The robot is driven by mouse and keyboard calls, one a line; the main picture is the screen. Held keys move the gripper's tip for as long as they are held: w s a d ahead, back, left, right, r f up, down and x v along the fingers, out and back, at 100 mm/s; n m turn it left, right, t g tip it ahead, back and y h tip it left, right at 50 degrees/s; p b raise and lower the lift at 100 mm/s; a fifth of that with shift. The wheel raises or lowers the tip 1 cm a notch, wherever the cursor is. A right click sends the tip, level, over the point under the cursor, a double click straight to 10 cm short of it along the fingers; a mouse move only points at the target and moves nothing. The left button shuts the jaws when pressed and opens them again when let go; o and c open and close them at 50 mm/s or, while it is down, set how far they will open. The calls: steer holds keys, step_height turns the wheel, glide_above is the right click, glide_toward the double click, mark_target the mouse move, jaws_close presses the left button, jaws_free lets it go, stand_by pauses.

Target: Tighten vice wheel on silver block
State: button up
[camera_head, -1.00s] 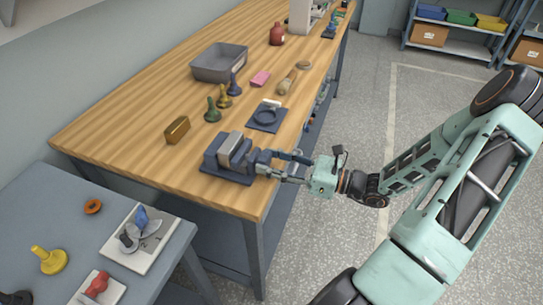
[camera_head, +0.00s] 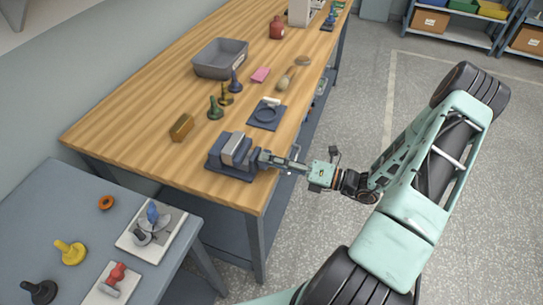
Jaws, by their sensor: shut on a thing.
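The blue-grey vice (camera_head: 219,165) stands at the near right corner of the wooden bench. The silver block (camera_head: 235,148) sits upright between its jaws. Whether both jaws touch the block is too small to tell. The vice wheel is on the right side of the vice, mostly hidden by my fingers. My gripper (camera_head: 268,160) reaches in from the right and is shut on the wheel. Its fingers look turned nearly edge-on to the camera.
A brass block (camera_head: 182,127) lies left of the vice. A blue plate with a ring (camera_head: 266,114) lies behind it. A lower grey table (camera_head: 60,215) is at front left.

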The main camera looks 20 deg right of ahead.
steer(key=m+p, duration=0.1)
steer(key=m, duration=0.4)
stand_by(0.5)
steer(key=o, duration=1.2)
steer(key=shift+c, duration=0.2)
